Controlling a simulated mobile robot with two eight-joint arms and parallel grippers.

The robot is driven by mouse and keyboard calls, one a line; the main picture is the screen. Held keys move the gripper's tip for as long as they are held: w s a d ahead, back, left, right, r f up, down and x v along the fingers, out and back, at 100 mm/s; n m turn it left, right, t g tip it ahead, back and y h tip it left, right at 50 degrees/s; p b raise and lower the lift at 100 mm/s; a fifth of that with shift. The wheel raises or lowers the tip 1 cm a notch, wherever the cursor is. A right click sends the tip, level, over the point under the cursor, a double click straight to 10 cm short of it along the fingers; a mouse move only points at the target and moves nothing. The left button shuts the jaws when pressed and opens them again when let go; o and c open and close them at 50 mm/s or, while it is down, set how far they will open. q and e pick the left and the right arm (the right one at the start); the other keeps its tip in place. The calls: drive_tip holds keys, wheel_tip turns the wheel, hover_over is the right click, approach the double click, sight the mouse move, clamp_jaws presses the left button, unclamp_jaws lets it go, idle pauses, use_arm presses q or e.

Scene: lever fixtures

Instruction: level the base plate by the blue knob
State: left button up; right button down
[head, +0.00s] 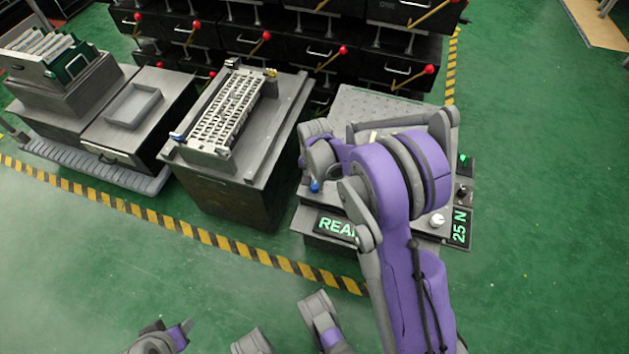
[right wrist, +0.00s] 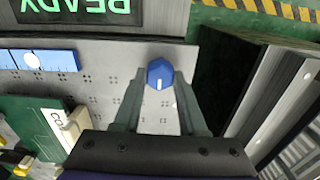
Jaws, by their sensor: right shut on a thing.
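The blue knob (right wrist: 160,74) is at the edge of the light grey base plate (right wrist: 108,75) in the right wrist view. In the head view a bit of the blue knob (head: 315,187) shows below my right gripper (head: 314,170). My right gripper (right wrist: 158,88) is shut on the knob, one finger on each side; a white line marks the knob's face. My purple arm covers most of the fixture in the head view. A blue-and-white strip (right wrist: 38,62), perhaps a level, lies left in the wrist view.
A green circuit board (right wrist: 32,125) lies near the gripper. The display (head: 336,228) reads READY; another (head: 460,227) reads 25 N beside a white knob (head: 437,220). A bench (head: 283,125) with a slotted rack stands left. Green floor is free at right.

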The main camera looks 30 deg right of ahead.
sight(314, 184)
drive_tip(key=n, duration=1.2)
idle(0.5)
drive_tip(key=shift+c, duration=2.3)
unclamp_jaws()
wheel_tip(314, 184, up, 11)
drive_tip(key=p, duration=0.3)
